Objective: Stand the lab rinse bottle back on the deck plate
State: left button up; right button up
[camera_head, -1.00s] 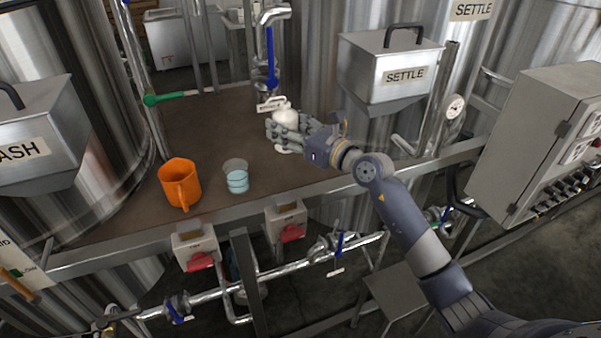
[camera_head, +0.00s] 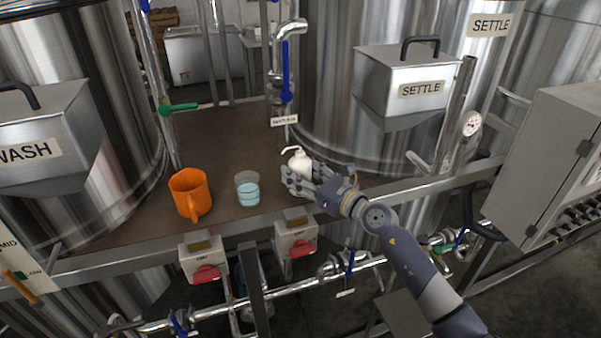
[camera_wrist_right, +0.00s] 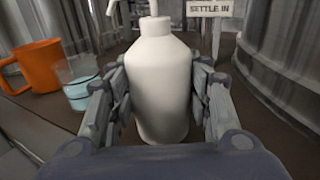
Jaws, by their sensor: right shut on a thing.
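The lab rinse bottle (camera_head: 300,161) is white with a bent spout on top. It stands upright at the brown deck plate (camera_head: 232,150), right of the clear cup. My right gripper (camera_head: 298,181) is shut around its body from the front right. In the right wrist view the bottle (camera_wrist_right: 161,80) fills the space between the two fingers. Its base is partly hidden by the gripper, and I cannot tell whether it touches the plate. My left gripper is not in view.
An orange mug (camera_head: 190,193) and a clear cup with bluish liquid (camera_head: 247,188) stand on the plate left of the bottle. A blue-handled valve pipe (camera_head: 286,70) rises behind it. Steel tanks flank the plate; its middle is clear.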

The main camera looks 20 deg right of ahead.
jog(key=o, duration=1)
jog(key=shift+o, duration=1.2)
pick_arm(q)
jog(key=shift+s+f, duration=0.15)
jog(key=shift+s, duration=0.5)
pick_arm(e)
jog(key=shift+r, duration=0.2)
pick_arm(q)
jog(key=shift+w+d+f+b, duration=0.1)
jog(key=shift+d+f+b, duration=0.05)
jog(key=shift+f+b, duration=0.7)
pick_arm(e)
jog(key=v, duration=1.2)
